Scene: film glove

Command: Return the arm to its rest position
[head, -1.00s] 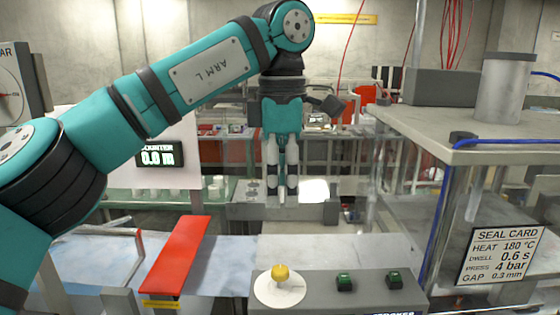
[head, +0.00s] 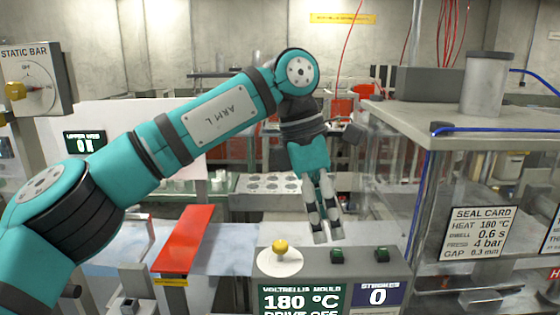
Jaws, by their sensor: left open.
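My left arm comes in from the left, bends at the top middle and hangs down. My left gripper (head: 328,236) points downward above the back edge of the grey control box (head: 400,262). Its fingers are close together with a narrow gap, and nothing shows between them. The fingertips appear near a green button (head: 337,256); I cannot tell whether they touch anything. My right gripper is not in view.
The control box carries a yellow knob (head: 280,247) on a white disc. A clear-walled cabinet with a seal card (head: 478,233) fills the right. A dial labelled static bar (head: 32,80) is at upper left.

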